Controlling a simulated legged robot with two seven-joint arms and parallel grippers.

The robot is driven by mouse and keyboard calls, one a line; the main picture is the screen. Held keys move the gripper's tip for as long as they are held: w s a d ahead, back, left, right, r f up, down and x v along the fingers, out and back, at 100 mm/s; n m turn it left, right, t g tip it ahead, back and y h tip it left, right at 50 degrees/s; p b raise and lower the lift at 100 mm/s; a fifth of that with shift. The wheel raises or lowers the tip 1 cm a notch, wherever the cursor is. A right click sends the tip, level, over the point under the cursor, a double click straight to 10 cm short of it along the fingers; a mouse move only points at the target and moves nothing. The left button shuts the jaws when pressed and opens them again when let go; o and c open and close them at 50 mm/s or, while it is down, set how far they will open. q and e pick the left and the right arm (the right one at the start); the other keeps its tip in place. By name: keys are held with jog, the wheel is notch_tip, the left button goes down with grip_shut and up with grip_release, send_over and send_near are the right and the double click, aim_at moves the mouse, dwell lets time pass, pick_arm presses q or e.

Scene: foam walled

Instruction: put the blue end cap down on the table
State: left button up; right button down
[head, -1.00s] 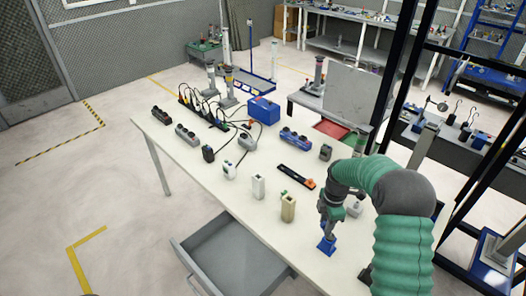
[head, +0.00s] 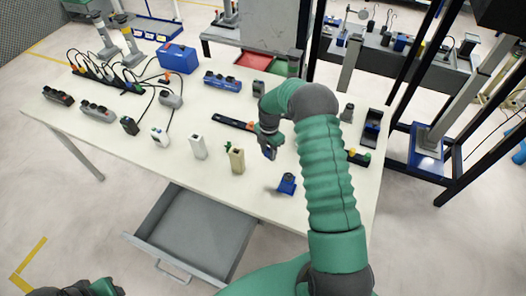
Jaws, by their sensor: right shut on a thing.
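My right gripper (head: 269,150) is over the middle of the white table (head: 110,126). It is shut on a small dark-blue piece, the blue end cap (head: 271,154), mostly covered by the fingers. I cannot tell whether the cap touches the table. A blue block with a dark top (head: 287,184) stands on the table just in front and to the right of this gripper, apart from it. My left gripper (head: 75,289) shows only as a dark part at the bottom left edge; its fingers are not clear.
A white bottle (head: 198,147) and a tan bottle (head: 237,160) stand left of my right gripper. A dark strip (head: 232,122) lies behind. Socket blocks, cables and a blue box (head: 178,58) fill the back left. An open grey drawer (head: 165,262) juts out in front.

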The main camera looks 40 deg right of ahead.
aim_at(266, 156)
jog(key=f, duration=0.3)
jog(key=shift+w+a+f, duration=0.1)
jog(key=shift+w+a, duration=0.25)
jog(key=shift+a+f, duration=0.1)
jog(key=shift+f, duration=0.25)
jog(key=shift+s+a+r, duration=0.1)
jog(key=shift+s+r, duration=0.05)
jog(key=shift+s, duration=0.1)
jog(key=c, duration=1.5)
grip_release()
jog(key=shift+f, duration=0.25)
jog(key=o, duration=0.5)
jog(key=shift+w+d+f, duration=0.1)
jog(key=shift+d, duration=0.25)
jog(key=shift+a, duration=0.1)
jog(key=shift+a, duration=0.1)
